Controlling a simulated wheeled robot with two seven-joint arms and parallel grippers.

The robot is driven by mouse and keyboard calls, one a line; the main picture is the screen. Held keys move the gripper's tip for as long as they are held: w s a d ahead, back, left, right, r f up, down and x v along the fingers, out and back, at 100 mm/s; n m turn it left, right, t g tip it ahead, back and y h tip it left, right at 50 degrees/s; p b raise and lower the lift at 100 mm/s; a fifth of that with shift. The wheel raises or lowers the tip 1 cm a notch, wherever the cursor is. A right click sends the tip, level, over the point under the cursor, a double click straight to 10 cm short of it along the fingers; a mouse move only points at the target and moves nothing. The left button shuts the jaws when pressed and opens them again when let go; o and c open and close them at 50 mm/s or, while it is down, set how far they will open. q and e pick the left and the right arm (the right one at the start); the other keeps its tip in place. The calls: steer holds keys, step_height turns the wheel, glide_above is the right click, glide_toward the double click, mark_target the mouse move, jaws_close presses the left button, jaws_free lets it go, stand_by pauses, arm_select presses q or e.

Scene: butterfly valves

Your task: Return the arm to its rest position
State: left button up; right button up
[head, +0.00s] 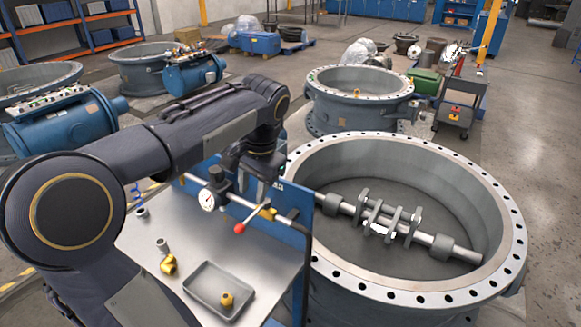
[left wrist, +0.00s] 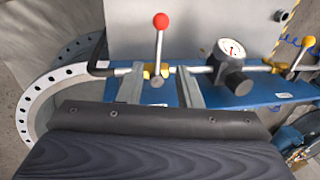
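My left arm (head: 190,130) reaches in from the left, over the steel-topped bench. My left gripper (head: 252,168) hangs at its end above the pipe with the gauge. In the left wrist view, the two grey fingers (left wrist: 159,76) stand apart, open. The yellow valve with its red-knobbed lever (left wrist: 161,22) shows between them, with no clear contact. The red knob (head: 239,228) also shows in the head view, below and left of the pipe. The white dial gauge (head: 208,201) sits on the same pipe. My right gripper is not in view.
The bench top (head: 190,235) carries a grey tray (head: 205,296) with a brass fitting, and small loose fittings. A blue panel (head: 300,245) edges the bench. A large flanged valve body (head: 335,255) stands close on the right. Blue actuators (head: 60,125) stand at the left.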

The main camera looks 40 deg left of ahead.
arm_select(q)
steer(key=s+d+f+t+h, duration=0.3)
steer(key=s+d, duration=0.3)
steer(key=d, duration=0.3)
steer(key=s+d+f+t+h, duration=0.2)
steer(key=s+d+f, duration=0.3)
steer(key=d, duration=0.5)
steer(key=shift+s+f+n+t+h, duration=0.35)
steer(key=shift+f+n+t+h, duration=0.05)
steer(key=shift+f+h, duration=0.15)
steer(key=shift+d, duration=0.1)
